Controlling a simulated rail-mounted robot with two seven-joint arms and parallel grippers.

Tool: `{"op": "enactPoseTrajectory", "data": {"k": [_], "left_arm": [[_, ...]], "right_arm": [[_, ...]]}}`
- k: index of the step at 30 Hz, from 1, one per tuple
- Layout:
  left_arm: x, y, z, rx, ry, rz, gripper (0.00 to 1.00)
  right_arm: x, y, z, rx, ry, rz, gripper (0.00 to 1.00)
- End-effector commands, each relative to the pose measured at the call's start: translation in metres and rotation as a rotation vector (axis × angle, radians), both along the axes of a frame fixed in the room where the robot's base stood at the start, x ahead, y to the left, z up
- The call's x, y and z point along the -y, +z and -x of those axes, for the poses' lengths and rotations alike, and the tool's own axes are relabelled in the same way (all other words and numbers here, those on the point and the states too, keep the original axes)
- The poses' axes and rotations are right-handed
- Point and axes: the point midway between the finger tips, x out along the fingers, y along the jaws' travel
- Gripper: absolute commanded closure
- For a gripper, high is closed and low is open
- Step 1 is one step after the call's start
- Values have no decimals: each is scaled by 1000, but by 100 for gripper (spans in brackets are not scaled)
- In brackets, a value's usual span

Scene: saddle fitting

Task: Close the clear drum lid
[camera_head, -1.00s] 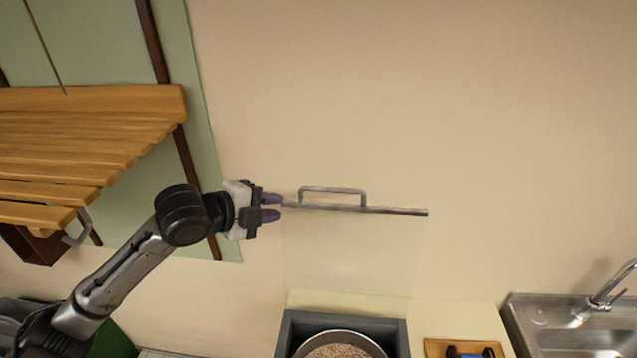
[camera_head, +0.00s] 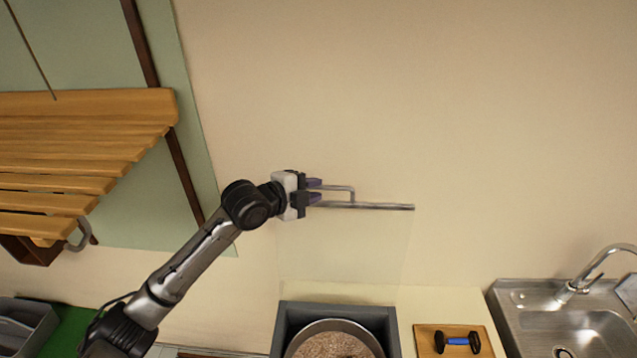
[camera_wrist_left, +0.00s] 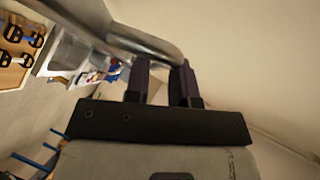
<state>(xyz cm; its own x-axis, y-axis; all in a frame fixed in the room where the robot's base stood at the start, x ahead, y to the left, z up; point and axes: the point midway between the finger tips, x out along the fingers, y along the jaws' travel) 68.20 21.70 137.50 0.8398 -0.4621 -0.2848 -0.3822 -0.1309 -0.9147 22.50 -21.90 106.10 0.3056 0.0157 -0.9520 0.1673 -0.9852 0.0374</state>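The clear lid (camera_head: 350,245) stands raised above the drum housing, nearly invisible against the wall, with a grey metal bar along its top edge. A grey handle (camera_head: 345,187) sticks up from this bar; its left end is hidden by my gripper. My left gripper (camera_head: 316,190) is at the handle's left end, its two dark purple fingers apart. In the left wrist view the metal handle (camera_wrist_left: 145,40) crosses at the fingertips; I cannot tell whether they touch it. The open drum (camera_head: 335,325) sits below in a dark grey square housing, with grainy brown contents. My right gripper is not in view.
A sink with a faucet (camera_head: 580,290) is at the lower right. A slatted wooden shelf (camera_head: 80,140) juts out at the left. The wall area right of the lid is clear.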

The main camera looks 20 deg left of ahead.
Motion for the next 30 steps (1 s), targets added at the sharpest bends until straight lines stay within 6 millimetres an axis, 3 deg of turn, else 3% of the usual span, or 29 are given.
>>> {"op": "enactPoseTrajectory", "data": {"k": [6, 18, 25, 30], "left_arm": [[8, -4, -14, 0, 0, 0, 77], [9, -6, -17, 1, -1, -2, 77], [9, -6, -17, 1, -1, -2, 99], [9, -6, -17, 0, 0, -1, 100]], "right_arm": [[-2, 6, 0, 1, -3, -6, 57], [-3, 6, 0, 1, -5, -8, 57], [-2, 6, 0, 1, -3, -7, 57], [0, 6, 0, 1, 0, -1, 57]]}}
